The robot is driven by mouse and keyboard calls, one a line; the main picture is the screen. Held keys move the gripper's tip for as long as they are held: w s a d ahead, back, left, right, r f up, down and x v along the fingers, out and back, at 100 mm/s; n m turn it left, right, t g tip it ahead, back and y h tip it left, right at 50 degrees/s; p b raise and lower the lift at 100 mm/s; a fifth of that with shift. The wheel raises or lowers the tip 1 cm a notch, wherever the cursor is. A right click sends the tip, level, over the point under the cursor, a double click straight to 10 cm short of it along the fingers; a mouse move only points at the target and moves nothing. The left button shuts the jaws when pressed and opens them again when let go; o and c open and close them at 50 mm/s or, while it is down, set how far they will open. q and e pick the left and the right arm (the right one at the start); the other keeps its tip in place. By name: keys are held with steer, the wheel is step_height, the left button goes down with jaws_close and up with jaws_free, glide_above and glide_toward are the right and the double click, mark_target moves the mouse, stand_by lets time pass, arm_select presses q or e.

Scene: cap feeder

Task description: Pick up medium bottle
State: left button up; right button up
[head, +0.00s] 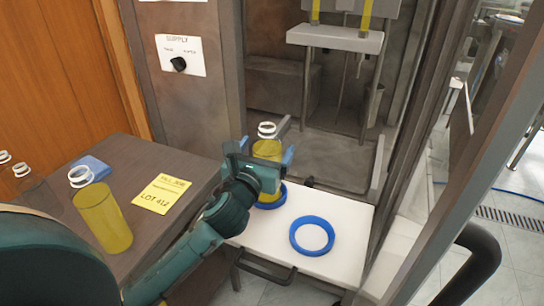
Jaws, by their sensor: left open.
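A bottle with yellow contents and a white neck ring (267,149), likely the medium one, stands upright in a blue ring (270,201) on a white shelf. My left gripper (266,152) is open, with its blue-tipped fingers around the bottle's upper body; whether they touch it I cannot tell. The gripper hides part of the bottle's lower body. A larger yellow bottle (103,220) with a white neck ring stands on the brown table at the left. My right gripper is not in view.
An empty blue ring (294,238) lies on the white shelf (345,213). The brown table (155,158) holds a yellow label card (161,194), a blue block (97,167) and clear bottles at its left edge. The machine frame (228,80) stands close behind the gripper.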

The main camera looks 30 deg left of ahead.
arm_select(q)
steer(key=shift+w+a, duration=0.2)
steer(key=shift+w, duration=1.15)
steer(key=shift+c, duration=0.6)
jaws_close()
steer(key=shift+r, duration=0.15)
